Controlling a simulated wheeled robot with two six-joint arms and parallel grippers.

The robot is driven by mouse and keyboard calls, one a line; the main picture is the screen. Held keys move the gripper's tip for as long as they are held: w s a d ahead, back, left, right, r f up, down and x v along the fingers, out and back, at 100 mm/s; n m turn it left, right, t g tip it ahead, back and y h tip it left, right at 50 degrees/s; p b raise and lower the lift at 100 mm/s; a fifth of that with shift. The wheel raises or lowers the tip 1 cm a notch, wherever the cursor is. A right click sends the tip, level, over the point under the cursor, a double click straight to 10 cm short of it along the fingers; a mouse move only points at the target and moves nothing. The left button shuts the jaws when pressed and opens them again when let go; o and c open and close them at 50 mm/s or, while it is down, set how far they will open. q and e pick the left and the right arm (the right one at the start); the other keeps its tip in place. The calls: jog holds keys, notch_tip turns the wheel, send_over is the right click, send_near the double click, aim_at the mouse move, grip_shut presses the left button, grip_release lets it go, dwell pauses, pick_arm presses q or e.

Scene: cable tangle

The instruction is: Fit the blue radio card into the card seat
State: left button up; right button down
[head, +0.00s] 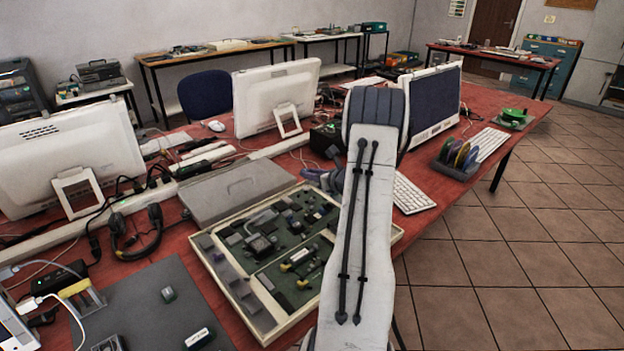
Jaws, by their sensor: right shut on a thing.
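My right arm rises from the bottom centre, and its gripper (326,177) shows small and partly hidden behind the forearm, over the back right of an open parts case (228,283). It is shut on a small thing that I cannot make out. I cannot pick out the blue radio card or the card seat for sure. A dark grey mat (138,308) at the bottom left bears a small grey-green block (168,294) and a dark piece with a white label (197,338). My left gripper is not in view.
The red bench holds white monitors (275,95), headphones (137,232), loose cables, a keyboard (411,194) and a spool rack (457,170). The mat's middle has free room.

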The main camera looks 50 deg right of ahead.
aim_at(313, 200)
jog(key=shift+f+b, duration=1.35)
jog(key=shift+f, duration=1.3)
jog(key=shift+f+b, duration=0.95)
jog(key=shift+f, duration=0.15)
jog(key=shift+r, duration=0.1)
jog(key=shift+n+y, duration=0.5)
jog(key=shift+s+d, duration=0.1)
jog(key=shift+s, duration=0.1)
jog(key=shift+f+b, duration=0.6)
jog(key=shift+f, duration=0.1)
jog(key=c, duration=0.6)
grip_release()
